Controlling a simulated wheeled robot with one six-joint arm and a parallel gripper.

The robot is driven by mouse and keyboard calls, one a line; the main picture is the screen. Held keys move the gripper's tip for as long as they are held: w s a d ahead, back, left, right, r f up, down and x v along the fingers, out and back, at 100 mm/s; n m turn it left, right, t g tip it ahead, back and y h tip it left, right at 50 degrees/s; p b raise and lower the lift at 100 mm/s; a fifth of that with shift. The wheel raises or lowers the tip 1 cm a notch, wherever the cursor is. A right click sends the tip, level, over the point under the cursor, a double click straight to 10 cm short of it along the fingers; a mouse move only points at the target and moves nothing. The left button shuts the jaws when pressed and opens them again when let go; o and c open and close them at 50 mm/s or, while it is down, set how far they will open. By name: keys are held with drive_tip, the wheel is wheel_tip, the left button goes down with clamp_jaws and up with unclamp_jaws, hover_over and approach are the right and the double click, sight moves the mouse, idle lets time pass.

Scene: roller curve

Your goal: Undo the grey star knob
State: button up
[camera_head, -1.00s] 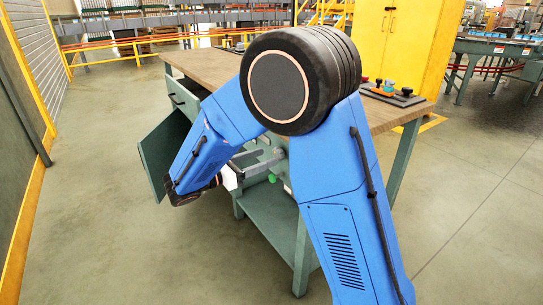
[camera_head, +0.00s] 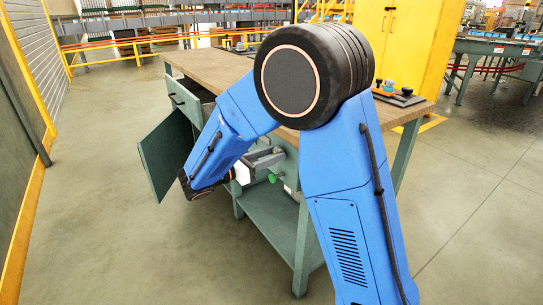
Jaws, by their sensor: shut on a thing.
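My gripper (camera_head: 268,158) is at the front of the green workbench, below the worktop, with its grey fingers pointing right from a white wrist part (camera_head: 243,172). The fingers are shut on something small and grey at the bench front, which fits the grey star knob. The knob's outline is too small and too covered by the fingers to make out. A green knob (camera_head: 272,179) shows just below the fingers, apart from them.
The workbench has a brown wooden top (camera_head: 215,64), a drawer (camera_head: 184,97) and an open green door (camera_head: 168,155) left of my wrist. A lower shelf (camera_head: 270,220) lies under the gripper. Black fixtures (camera_head: 400,97) stand on the top at right. Floor in front is clear.

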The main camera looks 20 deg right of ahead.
drive_tip(key=shift+w+n, duration=0.1)
drive_tip(key=shift+n, duration=2.3)
drive_tip(key=o, duration=1.1)
drive_tip(key=shift+c, duration=0.2)
drive_tip(key=shift+a, duration=0.1)
drive_tip(key=v, duration=1.7)
drive_tip(key=shift+a, duration=0.1)
